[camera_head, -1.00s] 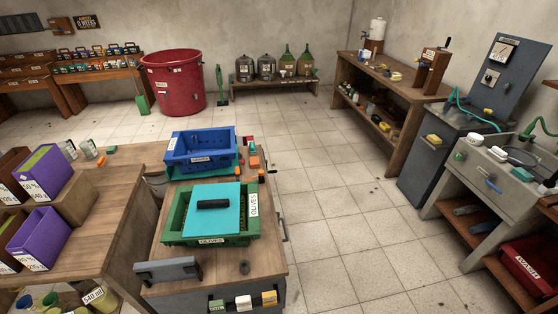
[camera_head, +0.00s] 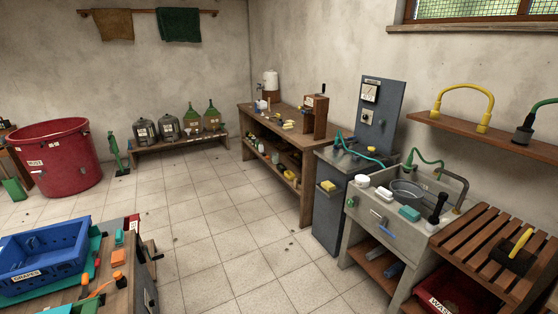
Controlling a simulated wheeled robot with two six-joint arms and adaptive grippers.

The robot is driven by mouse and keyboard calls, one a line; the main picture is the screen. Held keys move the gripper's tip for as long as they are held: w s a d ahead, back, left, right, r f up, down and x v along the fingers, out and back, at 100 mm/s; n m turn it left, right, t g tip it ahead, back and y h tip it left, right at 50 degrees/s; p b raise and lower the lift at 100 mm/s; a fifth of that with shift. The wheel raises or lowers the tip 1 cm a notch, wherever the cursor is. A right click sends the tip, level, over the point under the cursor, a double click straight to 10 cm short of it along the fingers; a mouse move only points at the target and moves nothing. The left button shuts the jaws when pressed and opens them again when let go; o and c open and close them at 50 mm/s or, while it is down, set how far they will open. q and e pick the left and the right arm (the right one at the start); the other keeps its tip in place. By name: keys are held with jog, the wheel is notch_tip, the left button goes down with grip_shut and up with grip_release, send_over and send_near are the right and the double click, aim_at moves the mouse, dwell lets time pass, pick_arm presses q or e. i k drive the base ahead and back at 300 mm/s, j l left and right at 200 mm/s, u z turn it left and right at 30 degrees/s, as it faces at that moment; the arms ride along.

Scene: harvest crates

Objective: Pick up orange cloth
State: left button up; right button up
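A brownish-orange cloth (camera_head: 113,25) hangs from a wooden rail on the back wall, at the upper left of the head view. A dark green cloth (camera_head: 178,25) hangs to its right on the same rail, apart from it. The brown cloth is the only one near orange on the rail. Neither of my grippers shows in this view, so I cannot see their state.
A red tub (camera_head: 55,160) stands at the left. A low bench (camera_head: 180,143) with demijohns stands along the back wall. A workbench (camera_head: 275,160) and a sink (camera_head: 385,225) line the right. A blue crate (camera_head: 45,262) sits at the lower left. The tiled floor (camera_head: 215,225) between is open.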

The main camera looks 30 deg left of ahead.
aim_at(119, 257)
jog(key=i+u, duration=0.7)
jog(key=i+l+u, duration=0.2)
jog(key=u, duration=0.15)
